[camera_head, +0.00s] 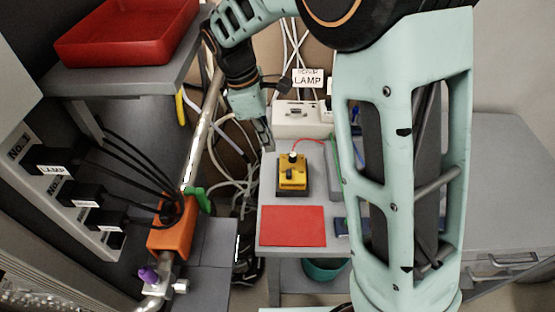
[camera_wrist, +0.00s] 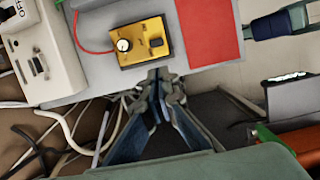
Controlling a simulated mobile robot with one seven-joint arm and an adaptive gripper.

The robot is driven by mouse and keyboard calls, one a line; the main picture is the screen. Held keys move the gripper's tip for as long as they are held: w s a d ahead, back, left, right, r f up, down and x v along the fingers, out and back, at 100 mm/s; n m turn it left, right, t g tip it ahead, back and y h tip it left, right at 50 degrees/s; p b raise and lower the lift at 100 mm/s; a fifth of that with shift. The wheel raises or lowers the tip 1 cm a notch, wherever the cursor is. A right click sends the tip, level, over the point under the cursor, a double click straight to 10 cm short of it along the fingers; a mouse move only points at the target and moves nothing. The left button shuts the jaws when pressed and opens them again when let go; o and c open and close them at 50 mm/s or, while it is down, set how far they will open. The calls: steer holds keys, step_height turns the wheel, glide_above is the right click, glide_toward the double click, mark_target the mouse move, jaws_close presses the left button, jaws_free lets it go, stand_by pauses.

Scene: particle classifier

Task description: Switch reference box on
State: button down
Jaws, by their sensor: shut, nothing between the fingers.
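The task's reference box is probably the yellow box (camera_head: 293,174) on the small grey table, but no readable label confirms it. In the wrist view the yellow box (camera_wrist: 145,42) shows a round white-topped knob (camera_wrist: 123,44) and a black switch (camera_wrist: 156,42). The switch's position is too small to tell. A white box (camera_head: 300,120) with small black switches stands behind it; it also shows in the wrist view (camera_wrist: 38,62). My gripper (camera_head: 267,140) is shut and empty, left of and behind the yellow box. In the wrist view its fingertips (camera_wrist: 158,76) appear just beside the yellow box's edge.
A red sheet (camera_head: 293,226) lies on the grey table (camera_head: 265,200) in front. A red wire loops behind the yellow box. Loose cables (camera_head: 232,165) hang left of the table. An orange block (camera_head: 172,232) with black cables and a metal pipe stands further left. A red tray (camera_head: 125,35) is upper left.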

mark_target(291, 172)
steer(key=x, duration=1)
steer(key=shift+w+b, duration=0.1)
steer(key=shift+b, duration=0.2)
steer(key=shift+d, duration=1.45)
steer(key=p+v, duration=0.8)
steer(key=v, duration=0.2)
